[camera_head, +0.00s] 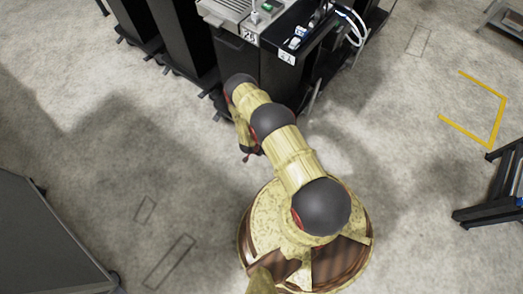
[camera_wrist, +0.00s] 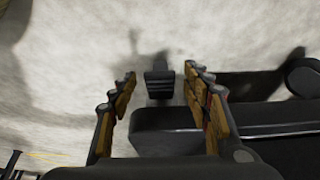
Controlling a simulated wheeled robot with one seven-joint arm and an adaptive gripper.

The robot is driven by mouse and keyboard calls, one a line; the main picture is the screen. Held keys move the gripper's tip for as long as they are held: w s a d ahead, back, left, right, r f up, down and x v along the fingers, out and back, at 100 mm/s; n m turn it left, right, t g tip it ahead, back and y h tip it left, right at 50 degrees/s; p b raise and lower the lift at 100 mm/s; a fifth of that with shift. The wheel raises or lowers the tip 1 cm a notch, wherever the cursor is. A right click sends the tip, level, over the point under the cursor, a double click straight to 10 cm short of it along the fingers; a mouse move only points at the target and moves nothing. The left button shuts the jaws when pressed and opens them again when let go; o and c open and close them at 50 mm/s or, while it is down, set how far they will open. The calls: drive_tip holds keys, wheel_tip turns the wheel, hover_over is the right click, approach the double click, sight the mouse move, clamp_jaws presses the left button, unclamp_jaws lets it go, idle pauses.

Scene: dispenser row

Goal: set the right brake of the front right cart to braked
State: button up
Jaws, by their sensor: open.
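The front right cart seems to be the black unit (camera_head: 285,72) at the top centre of the head view, at the near end of a dark row. Its low brakes are hidden there by my arm. My gripper (camera_head: 249,154) hangs low beside its base. In the wrist view, my gripper (camera_wrist: 159,72) is open, with one finger on each side. A small dark ribbed pedal (camera_wrist: 158,84), probably the brake, shows between the fingertips, above a black block (camera_wrist: 165,118). I cannot tell whether the fingers touch the pedal, or whether it is braked.
A dark round part, perhaps a caster (camera_wrist: 303,76), shows at right in the wrist view. In the head view, a grey cabinet (camera_head: 45,240) stands at lower left and a dark stand (camera_head: 490,210) at right. Yellow floor tape (camera_head: 497,118) lies right; open concrete surrounds my base.

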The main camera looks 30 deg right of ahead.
drive_tip(key=shift+c, duration=0.4)
drive_tip(key=c, duration=1.1)
clamp_jaws()
